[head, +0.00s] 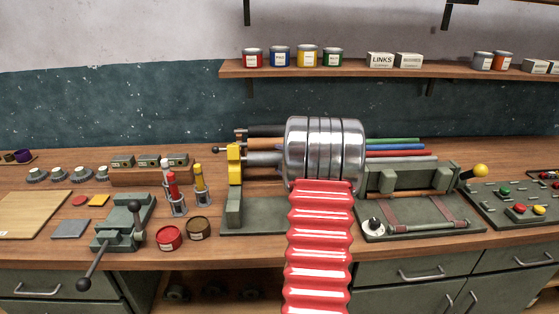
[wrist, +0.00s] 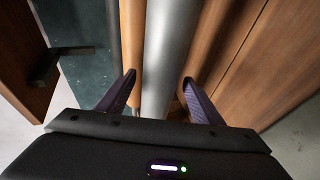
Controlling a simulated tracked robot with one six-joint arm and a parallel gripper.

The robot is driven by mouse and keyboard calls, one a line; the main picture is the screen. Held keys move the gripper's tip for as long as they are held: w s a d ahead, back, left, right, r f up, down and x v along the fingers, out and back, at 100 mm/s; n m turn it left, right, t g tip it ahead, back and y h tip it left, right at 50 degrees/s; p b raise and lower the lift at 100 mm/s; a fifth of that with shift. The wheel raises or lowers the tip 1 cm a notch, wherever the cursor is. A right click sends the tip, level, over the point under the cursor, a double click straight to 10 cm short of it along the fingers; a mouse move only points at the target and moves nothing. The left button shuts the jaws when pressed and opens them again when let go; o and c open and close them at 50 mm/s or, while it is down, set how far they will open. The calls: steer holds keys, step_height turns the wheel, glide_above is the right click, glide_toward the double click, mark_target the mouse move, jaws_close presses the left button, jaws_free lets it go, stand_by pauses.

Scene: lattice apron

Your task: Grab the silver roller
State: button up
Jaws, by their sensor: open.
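The silver roller (wrist: 172,50) shows in the wrist view as a smooth grey cylinder running up the middle of the picture. My gripper (wrist: 159,76) is open, with one dark finger on each side of the roller's line. I cannot tell how far the fingertips are from it. In the head view a silver-grey cylinder (head: 265,158) shows behind the yellow bracket, and I take it for the roller. My chrome and red arm hides its middle and my gripper there.
Beside the roller lie a wooden bar (wrist: 132,40) and a dark bar. Green (head: 400,140) and blue (head: 400,147) rods lie at the right. A vise (head: 122,225), red and brown tins and a control panel (head: 525,205) stand on the bench. A shelf (head: 390,71) hangs above.

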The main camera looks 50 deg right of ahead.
steer(key=shift+c, duration=0.5)
steer(key=shift+f, duration=0.1)
jaws_close()
stand_by(0.3)
